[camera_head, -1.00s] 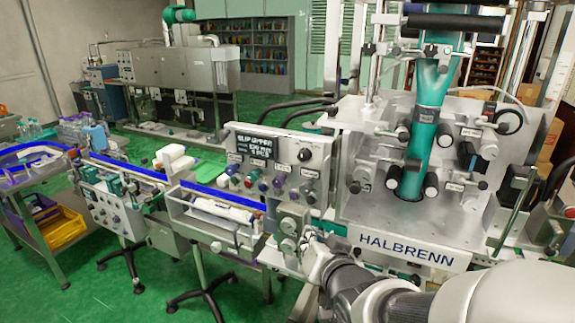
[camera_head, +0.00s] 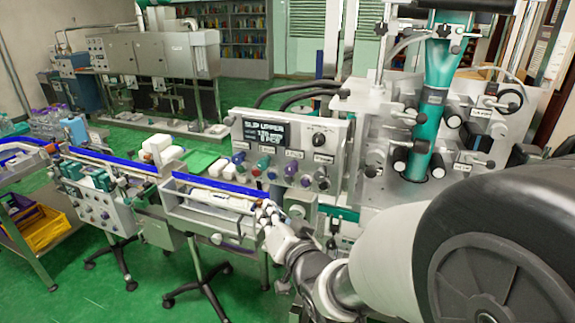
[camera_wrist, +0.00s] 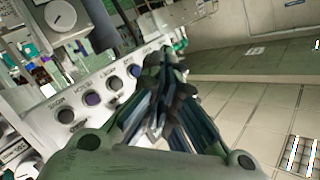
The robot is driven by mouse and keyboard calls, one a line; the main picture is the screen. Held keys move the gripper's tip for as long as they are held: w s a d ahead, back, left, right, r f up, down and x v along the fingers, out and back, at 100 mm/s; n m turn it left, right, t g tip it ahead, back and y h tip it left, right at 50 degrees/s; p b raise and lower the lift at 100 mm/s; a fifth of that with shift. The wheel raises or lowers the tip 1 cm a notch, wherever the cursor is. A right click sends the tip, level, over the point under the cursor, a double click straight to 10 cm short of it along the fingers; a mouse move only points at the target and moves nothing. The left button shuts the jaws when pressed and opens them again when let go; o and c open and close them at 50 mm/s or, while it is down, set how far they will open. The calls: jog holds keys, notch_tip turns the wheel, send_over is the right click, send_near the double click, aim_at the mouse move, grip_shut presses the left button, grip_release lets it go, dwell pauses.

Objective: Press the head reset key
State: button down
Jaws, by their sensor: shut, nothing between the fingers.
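The control panel (camera_head: 290,145) has a dark display (camera_head: 264,133), a round knob (camera_head: 319,139) and a row of coloured keys (camera_head: 272,172). In the wrist view, several labelled keys (camera_wrist: 92,99) run in a slanted line on the pale panel, one of them purple. Their labels are too blurred to read, so I cannot tell which is the head reset key. My gripper (camera_head: 262,208) is shut and empty, just below the panel's left part. In the wrist view its fingertips (camera_wrist: 165,62) overlap the far end of the key row; I cannot tell whether they touch.
A tray with a white roll (camera_head: 222,198) lies just left of my gripper. The machine with the green tube (camera_head: 428,115) stands to the right, behind my arm. A conveyor (camera_head: 110,160) with a blue edge runs to the left. Green floor (camera_head: 130,300) is open in front.

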aim_at(288, 179)
jog(key=w+d+p, duration=0.1)
jog(key=w+d, duration=0.1)
jog(key=w, duration=0.5)
jog(key=shift+w+d, duration=0.35)
jog(key=shift+d, duration=0.05)
jog(key=shift+w, duration=0.15)
dwell(1.0)
jog(key=shift+w+d, duration=0.2)
jog(key=shift+w, duration=0.1)
jog(key=shift+w+d, duration=0.1)
jog(key=shift+w, duration=0.25)
dwell(0.6)
jog(key=shift+s, duration=0.1)
dwell(0.3)
jog(key=shift+s+a+b, duration=0.3)
jog(key=shift+s+b, duration=0.05)
jog(key=shift+s, duration=0.35)
